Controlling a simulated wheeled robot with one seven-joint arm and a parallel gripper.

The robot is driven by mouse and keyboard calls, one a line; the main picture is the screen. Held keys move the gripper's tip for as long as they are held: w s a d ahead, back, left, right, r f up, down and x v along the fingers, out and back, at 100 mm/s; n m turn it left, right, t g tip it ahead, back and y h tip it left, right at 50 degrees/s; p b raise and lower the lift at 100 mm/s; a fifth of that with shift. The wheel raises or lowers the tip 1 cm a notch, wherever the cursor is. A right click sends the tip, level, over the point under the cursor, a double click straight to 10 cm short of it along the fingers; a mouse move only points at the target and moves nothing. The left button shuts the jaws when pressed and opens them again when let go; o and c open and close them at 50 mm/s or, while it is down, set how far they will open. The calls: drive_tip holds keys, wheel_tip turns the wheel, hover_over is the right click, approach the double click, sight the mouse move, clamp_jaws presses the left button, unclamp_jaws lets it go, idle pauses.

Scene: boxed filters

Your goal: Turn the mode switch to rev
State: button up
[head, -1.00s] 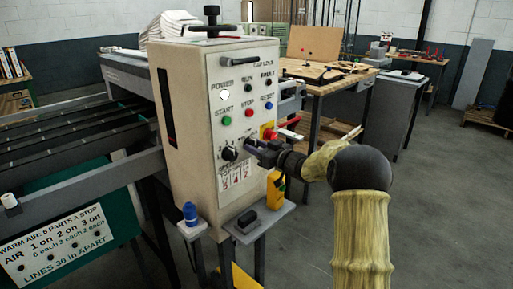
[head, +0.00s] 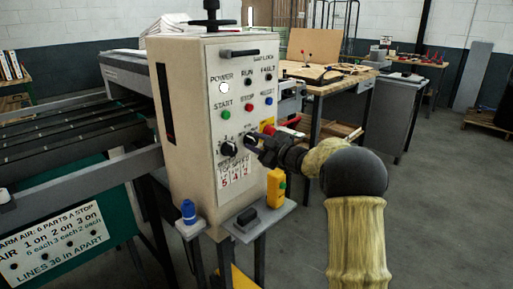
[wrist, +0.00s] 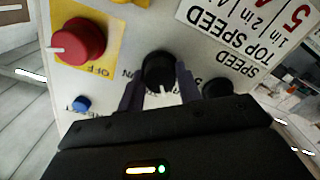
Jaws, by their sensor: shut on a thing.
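The mode switch looks to be the black round knob (wrist: 158,68) with a white pointer mark, low on the beige control box (head: 188,120). In the wrist view its pointer is toward the bottom of the picture, toward my gripper's body. My gripper (wrist: 160,88) has one dark finger on each side of this knob and is shut on it. In the head view my gripper (head: 257,142) reaches the panel from the right, at the right-hand knob (head: 250,139). The lettering around the knob is partly hidden by the fingers, so I cannot read which position it points to.
A second black knob (head: 229,149) is close by on the left, above the speed card (head: 234,173). A red knob (wrist: 78,41) on a yellow plate and a blue button (wrist: 81,104) are near my fingers. A yellow device (head: 275,187) stands on a small shelf below.

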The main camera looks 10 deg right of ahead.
drive_tip(key=shift+n+b, duration=0.4)
drive_tip(key=shift+n, duration=0.5)
drive_tip(key=o, duration=1)
drive_tip(key=v, duration=1.7)
drive_tip(key=shift+s+d, duration=0.1)
drive_tip(key=shift+s, duration=0.05)
